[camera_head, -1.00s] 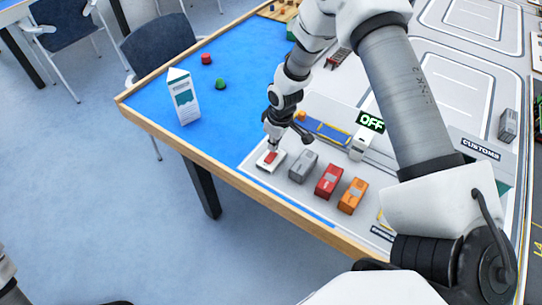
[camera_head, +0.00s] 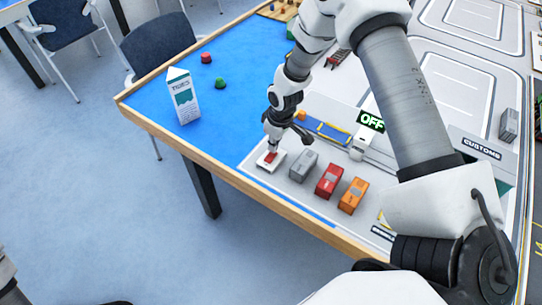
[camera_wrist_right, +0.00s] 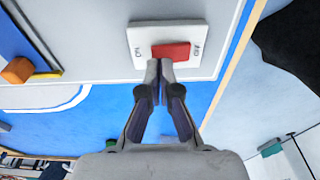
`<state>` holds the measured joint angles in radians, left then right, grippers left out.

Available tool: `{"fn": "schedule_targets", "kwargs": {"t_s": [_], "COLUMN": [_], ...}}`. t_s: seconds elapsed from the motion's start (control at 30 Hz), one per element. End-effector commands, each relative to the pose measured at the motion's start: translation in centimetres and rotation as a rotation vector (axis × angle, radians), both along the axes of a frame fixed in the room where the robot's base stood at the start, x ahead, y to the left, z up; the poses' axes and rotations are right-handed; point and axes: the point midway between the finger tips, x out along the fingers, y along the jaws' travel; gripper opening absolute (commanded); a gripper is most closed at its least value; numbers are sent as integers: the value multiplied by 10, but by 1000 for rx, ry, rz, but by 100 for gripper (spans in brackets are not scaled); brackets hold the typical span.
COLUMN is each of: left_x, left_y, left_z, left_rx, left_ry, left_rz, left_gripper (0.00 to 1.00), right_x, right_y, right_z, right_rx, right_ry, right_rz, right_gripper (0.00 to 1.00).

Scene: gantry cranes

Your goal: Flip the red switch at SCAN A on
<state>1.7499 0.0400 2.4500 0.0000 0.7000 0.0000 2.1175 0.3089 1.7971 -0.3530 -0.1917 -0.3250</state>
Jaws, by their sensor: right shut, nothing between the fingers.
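The red switch (camera_wrist_right: 172,51) is a red rocker on a white square plate (camera_wrist_right: 142,40) with lettering at both ends, near the table's edge. It also shows in the head view, with the red rocker (camera_head: 270,156) on its plate (camera_head: 264,165). My right gripper (camera_wrist_right: 160,65) is shut and empty, its fingertips right at the rocker's near edge. I cannot tell whether they touch it. In the head view the right gripper (camera_head: 273,148) points down over the switch. A sign (camera_head: 370,121) behind it reads OFF. My left gripper is not in view.
A grey (camera_head: 303,165), a red (camera_head: 329,180) and an orange block (camera_head: 353,195) stand in a row right of the switch.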

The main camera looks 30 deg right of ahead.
Motion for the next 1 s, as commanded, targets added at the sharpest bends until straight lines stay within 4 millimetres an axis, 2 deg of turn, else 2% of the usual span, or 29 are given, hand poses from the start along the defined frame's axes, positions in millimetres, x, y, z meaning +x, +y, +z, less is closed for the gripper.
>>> {"fn": "schedule_targets", "kwargs": {"t_s": [1.0], "left_x": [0], "left_y": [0], "left_z": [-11], "left_rx": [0], "left_ry": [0], "left_rz": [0], "left_gripper": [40], "right_x": [0], "right_y": [0], "right_z": [-16], "right_rx": [0], "right_ry": [0], "right_rz": [0], "right_gripper": [0]}}
